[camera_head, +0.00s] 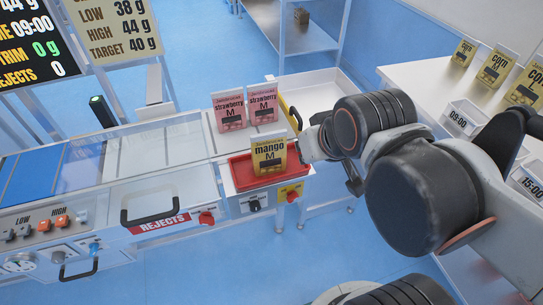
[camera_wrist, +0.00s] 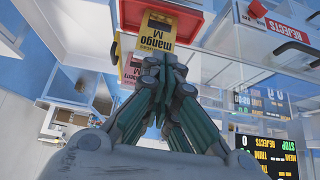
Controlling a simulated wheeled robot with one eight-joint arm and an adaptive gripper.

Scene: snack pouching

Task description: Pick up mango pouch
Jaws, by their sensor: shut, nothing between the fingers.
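The yellow mango pouch (camera_head: 269,156) stands upright on the red tray (camera_head: 239,170) at the end of the weighing line.
Two pink strawberry pouches (camera_head: 246,107) stand behind the tray. A rejects drawer (camera_head: 160,224) with a black handle is at its left. Yellow corn pouches (camera_head: 496,65) and time-marked bins (camera_head: 462,118) are on the right table.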

